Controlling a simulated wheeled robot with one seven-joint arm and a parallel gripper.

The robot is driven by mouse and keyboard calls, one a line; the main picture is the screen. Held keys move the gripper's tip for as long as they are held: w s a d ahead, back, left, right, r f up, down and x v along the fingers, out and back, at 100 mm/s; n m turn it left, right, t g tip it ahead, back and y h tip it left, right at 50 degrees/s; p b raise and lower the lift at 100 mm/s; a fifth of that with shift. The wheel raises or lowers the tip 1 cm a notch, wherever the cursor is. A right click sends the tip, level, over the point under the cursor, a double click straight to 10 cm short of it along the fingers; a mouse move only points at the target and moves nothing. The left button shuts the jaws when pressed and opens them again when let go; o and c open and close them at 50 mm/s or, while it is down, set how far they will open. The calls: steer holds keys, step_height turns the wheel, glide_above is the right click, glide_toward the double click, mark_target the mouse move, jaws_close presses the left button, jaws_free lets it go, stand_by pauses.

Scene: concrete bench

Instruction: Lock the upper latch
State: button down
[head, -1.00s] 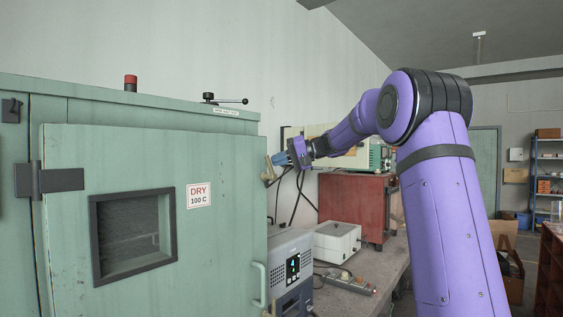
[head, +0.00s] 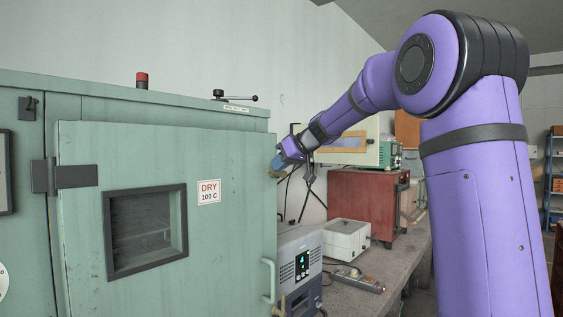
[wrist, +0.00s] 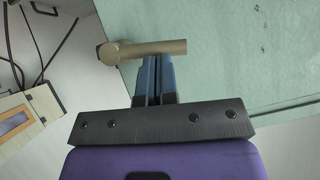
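The upper latch is a tan lever on a round hub (wrist: 108,53) at the door's edge; its arm (wrist: 155,47) crosses just ahead of my fingertips in the wrist view. In the head view only a bit of the latch (head: 273,174) shows by the green door's (head: 235,225) right edge, mostly hidden by my fingers. My gripper (head: 279,163) is at the latch. In the wrist view its blue fingers (wrist: 155,62) lie side by side with only a thin dark line between them, and nothing shows between them. Whether the tips touch the lever is unclear.
A door handle (head: 269,281) sits lower on the door. A grey instrument (head: 300,270), a white box (head: 346,240) and a red cabinet (head: 365,205) stand on the bench to the right. Cables hang behind my gripper.

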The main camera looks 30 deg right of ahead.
steer(key=shift+a+f, duration=0.2)
steer(key=shift+f, duration=0.15)
steer(key=shift+a+f, duration=0.1)
stand_by(0.5)
